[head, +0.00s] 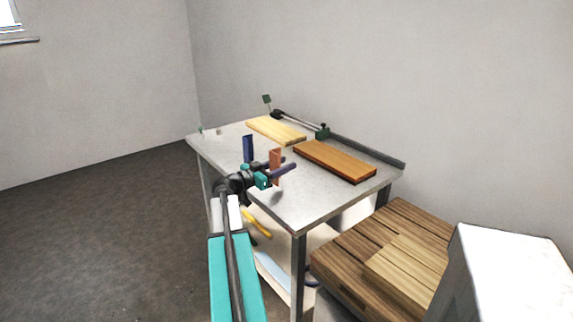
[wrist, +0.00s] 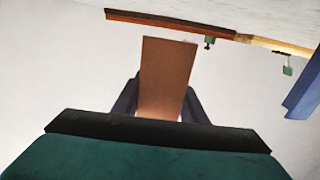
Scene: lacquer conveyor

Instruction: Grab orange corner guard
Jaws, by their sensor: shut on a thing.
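The orange corner guard (head: 275,164) is upright above the metal table's near side in the head view. In the wrist view the orange corner guard (wrist: 166,72) is a flat brownish-orange panel between the two dark fingers. My gripper (head: 277,169) is shut on it. In the wrist view my gripper (wrist: 160,100) has one finger on each side of the guard, and its lower edge is hidden behind the gripper body. I cannot tell whether the guard touches the tabletop.
A blue upright piece (head: 248,148) stands just left of the guard; it also shows at the wrist view's right edge (wrist: 303,88). A pale board (head: 275,130) and a brown board (head: 335,160) lie on the metal table (head: 310,205). Stacked wood (head: 385,250) is at lower right.

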